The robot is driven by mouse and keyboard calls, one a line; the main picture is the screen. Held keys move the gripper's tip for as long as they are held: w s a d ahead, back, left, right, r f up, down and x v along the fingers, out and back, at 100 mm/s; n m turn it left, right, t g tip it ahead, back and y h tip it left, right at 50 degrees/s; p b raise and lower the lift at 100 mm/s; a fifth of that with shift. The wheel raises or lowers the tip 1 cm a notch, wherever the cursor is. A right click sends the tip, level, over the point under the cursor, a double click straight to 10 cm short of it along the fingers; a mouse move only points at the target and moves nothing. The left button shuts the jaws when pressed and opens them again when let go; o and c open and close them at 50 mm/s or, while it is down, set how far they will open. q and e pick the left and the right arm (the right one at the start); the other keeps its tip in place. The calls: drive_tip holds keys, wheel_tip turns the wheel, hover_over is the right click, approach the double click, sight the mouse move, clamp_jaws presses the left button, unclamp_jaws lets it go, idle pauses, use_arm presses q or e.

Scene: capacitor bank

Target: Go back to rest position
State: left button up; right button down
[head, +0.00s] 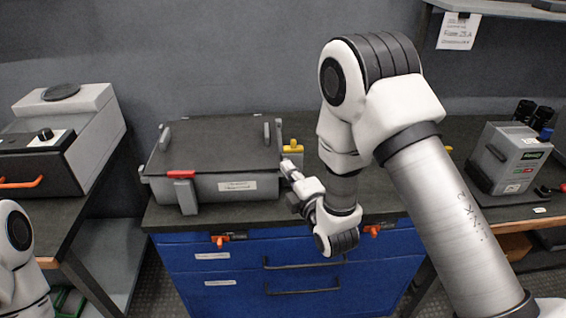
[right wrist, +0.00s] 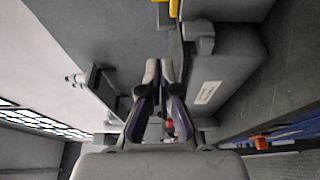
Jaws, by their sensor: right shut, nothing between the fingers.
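My right gripper (head: 287,168) is at the right end of the grey case (head: 228,188), close to its side. I cannot tell whether it touches the case. In the right wrist view my right gripper (right wrist: 164,66) has its fingertips together with nothing held between them, and the case (right wrist: 228,70) lies just to the right of them. The case has a dark flat lid (head: 215,145), a white label and a red-topped latch (head: 183,176) at the front. My left gripper is out of view; only a piece of my left arm shows at the lower left.
The case stands on a dark-topped blue cabinet (head: 240,283) with orange clips at its front edge. A yellow part (head: 293,147) is behind the gripper. A grey unit (head: 65,130) stands left, a metered grey box (head: 508,160) right. A shelf (head: 500,8) hangs upper right.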

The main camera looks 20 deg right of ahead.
drive_tip(key=s+d+f+m+g+h+p, duration=0.1)
drive_tip(key=s+f+m+g+p, duration=0.3)
drive_tip(key=s+f, duration=0.6)
drive_tip(key=s+d+f+m+g+p, duration=0.1)
drive_tip(key=s+d+f+m+g, duration=0.1)
drive_tip(key=s+f+g, duration=0.7)
drive_tip(key=s+f+m+g, duration=0.2)
drive_tip(key=s+f+m, duration=0.1)
drive_tip(key=s+m, duration=0.3)
drive_tip(key=s+f+m+g, duration=0.3)
drive_tip(key=s+m, duration=0.4)
drive_tip(key=s, duration=0.2)
drive_tip(key=shift+s+a+f, duration=0.25)
drive_tip(key=shift+s+a, duration=0.05)
drive_tip(key=shift+s, duration=0.1)
